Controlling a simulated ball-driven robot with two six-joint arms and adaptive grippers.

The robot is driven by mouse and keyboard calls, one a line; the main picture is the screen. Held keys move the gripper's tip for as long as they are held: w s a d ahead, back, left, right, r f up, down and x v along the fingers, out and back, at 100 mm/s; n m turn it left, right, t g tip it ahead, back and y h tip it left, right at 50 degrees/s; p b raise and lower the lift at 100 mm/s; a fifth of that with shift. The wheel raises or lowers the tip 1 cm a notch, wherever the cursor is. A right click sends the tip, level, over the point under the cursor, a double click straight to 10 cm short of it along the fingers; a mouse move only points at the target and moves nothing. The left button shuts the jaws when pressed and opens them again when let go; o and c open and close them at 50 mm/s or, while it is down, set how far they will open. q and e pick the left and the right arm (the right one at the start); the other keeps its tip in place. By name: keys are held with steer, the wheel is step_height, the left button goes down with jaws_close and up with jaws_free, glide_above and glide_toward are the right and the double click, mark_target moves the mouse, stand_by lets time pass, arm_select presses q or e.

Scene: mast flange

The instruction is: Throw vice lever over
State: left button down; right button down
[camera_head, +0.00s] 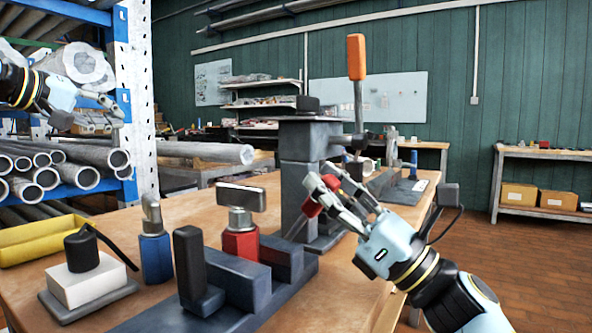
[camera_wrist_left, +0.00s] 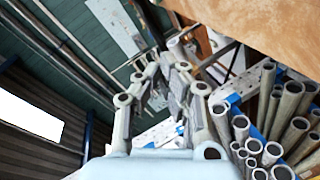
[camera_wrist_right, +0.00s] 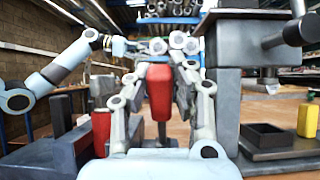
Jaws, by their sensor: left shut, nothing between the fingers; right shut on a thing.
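A lever with an orange grip (camera_head: 356,57) on a grey rod stands upright at the right side of a dark grey vice-like fixture (camera_head: 297,185) on the wooden bench. The fixture's column (camera_wrist_right: 228,80) also shows in the right wrist view. My right gripper (camera_head: 325,190) is shut on a red-handled tool (camera_head: 314,197), just right of the column and well below the orange grip. The red handle (camera_wrist_right: 160,90) sits between its fingers in the right wrist view. My left gripper (camera_head: 112,108) is shut and empty at the far left, near the pipe rack, away from the lever.
In front stand a dark grey block fixture (camera_head: 245,280), a red hexagonal piece with metal top (camera_head: 240,240), a blue piece (camera_head: 155,255), a white block with black knob (camera_head: 88,280) and a yellow tray (camera_head: 40,238). A rack of pipes (camera_head: 60,160) is at left.

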steer(key=shift+f, duration=0.1)
arm_select(q)
steer(key=s+d+f+m+g+h, duration=0.1)
steer(key=s+d+m+g+h, duration=0.3)
steer(key=s+d, duration=0.6)
steer(key=s+d+f+m+g+h, duration=0.15)
steer(key=s+d+m+g, duration=0.35)
steer(key=d, duration=0.9)
steer(key=shift+n, duration=0.4)
steer(key=d+f, duration=0.1)
steer(key=d, duration=0.2)
steer(key=d+f, duration=0.2)
steer(key=d, duration=0.2)
steer(key=d+f, duration=0.2)
steer(key=d, duration=0.1)
steer(key=shift+d+f, duration=0.15)
steer(key=shift+d, duration=0.1)
steer(key=shift+s+d+f, duration=0.25)
steer(key=shift+d+f, duration=0.1)
